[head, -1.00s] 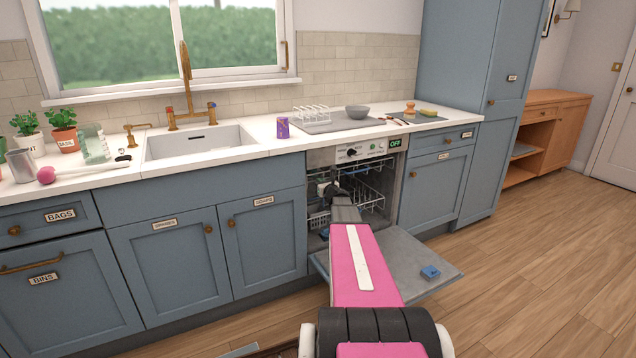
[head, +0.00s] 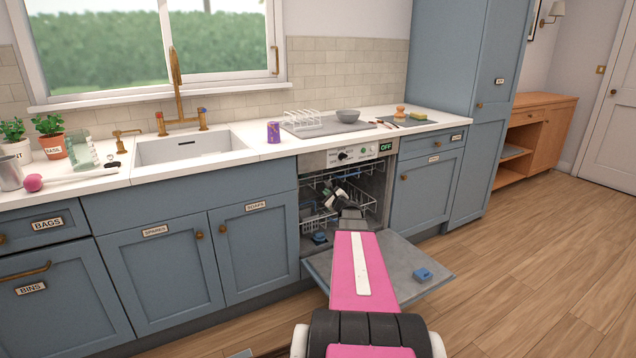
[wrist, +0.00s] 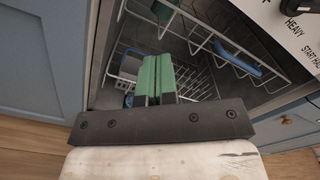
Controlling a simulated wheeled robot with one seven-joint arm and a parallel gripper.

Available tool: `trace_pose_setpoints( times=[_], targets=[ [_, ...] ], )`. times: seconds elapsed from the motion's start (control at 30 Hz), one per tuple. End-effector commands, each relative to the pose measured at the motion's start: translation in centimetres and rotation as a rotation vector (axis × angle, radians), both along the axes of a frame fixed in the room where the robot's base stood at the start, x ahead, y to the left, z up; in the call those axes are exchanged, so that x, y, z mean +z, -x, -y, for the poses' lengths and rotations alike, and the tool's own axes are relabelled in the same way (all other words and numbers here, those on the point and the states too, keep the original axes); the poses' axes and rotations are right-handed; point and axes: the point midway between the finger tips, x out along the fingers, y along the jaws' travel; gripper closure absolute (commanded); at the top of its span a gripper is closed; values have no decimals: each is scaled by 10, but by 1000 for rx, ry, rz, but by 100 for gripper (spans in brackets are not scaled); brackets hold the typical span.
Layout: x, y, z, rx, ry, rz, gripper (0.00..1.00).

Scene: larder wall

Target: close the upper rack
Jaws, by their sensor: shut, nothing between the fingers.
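The dishwasher (head: 391,165) stands open under the counter, its door (head: 385,262) folded down. The white wire upper rack (head: 312,178) is inside the upper part of the opening; I cannot tell exactly how far out it stands. My gripper (head: 331,192) reaches into the dishwasher opening. Its green fingers (wrist: 154,72) are together with nothing between them, and appear left of the upper rack's wires. My forearm hides part of the opening.
The lower rack (wrist: 198,82) shows below the upper one. A blue block (head: 422,274) lies on the open door, and another blue item (head: 319,237) is at the dishwasher's lower left. Cabinets flank the opening. The wood floor at right is clear.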

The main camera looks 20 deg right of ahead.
Motion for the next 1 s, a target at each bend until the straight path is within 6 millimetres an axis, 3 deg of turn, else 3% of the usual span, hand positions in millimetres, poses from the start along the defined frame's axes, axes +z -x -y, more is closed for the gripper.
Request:
trace_pose_setpoints(
  times=[0.2,0.4,0.73,1.0],
  targets=[
    [3,-3,17,1,467,39,100],
    [4,-4,28,0,785,65,100],
    [5,-10,31,1,912,75,100],
    [4,-45,29,1,909,75,100]
  ],
)
